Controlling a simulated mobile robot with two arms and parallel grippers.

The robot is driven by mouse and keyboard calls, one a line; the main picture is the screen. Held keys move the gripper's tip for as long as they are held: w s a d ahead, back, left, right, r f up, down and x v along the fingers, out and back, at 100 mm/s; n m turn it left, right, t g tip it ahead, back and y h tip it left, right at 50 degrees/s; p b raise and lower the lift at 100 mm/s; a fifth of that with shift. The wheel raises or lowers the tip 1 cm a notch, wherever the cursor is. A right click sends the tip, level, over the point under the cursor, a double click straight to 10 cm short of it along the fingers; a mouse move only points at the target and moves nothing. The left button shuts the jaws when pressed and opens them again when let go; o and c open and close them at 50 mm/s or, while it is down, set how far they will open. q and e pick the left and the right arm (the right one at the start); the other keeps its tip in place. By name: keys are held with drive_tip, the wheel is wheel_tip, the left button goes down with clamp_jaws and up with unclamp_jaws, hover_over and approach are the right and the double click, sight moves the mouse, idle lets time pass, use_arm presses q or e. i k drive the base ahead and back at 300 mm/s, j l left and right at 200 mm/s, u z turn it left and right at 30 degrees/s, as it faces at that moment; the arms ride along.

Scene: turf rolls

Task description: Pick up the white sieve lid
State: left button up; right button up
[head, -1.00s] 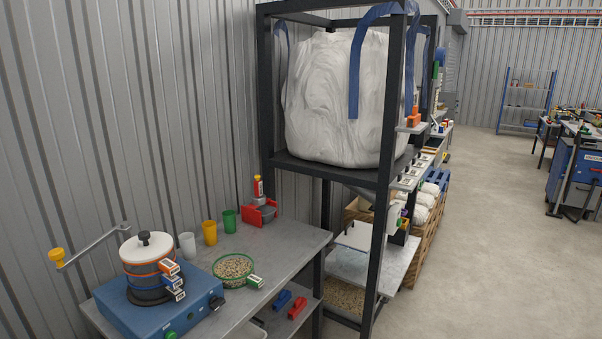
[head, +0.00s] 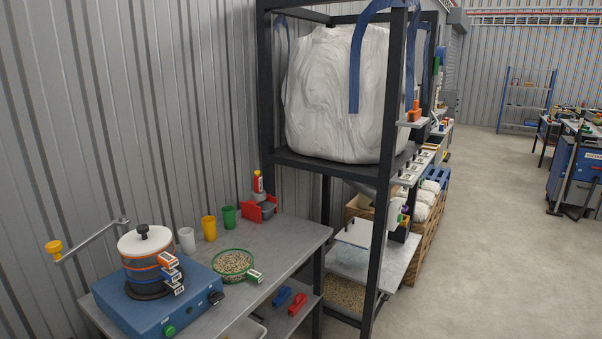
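The white sieve lid (head: 146,240) with its black knob sits on top of the sieve stack (head: 149,267), at the lower left in the head view. The stack has orange and blue bands and labelled tags on its right side. It stands on the blue shaker base (head: 160,307), which has a green button in front and a black knob on the right. Neither of my grippers is in view.
White, yellow (head: 209,228) and green (head: 229,217) cups stand behind on the grey bench (head: 290,240). A green-rimmed sieve of grain (head: 233,263) is to the right. A crank arm with a yellow knob (head: 54,247) reaches over the left. A dark frame (head: 378,230) holds a bulk bag.

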sight(145, 240)
drive_tip(key=u, duration=1.25)
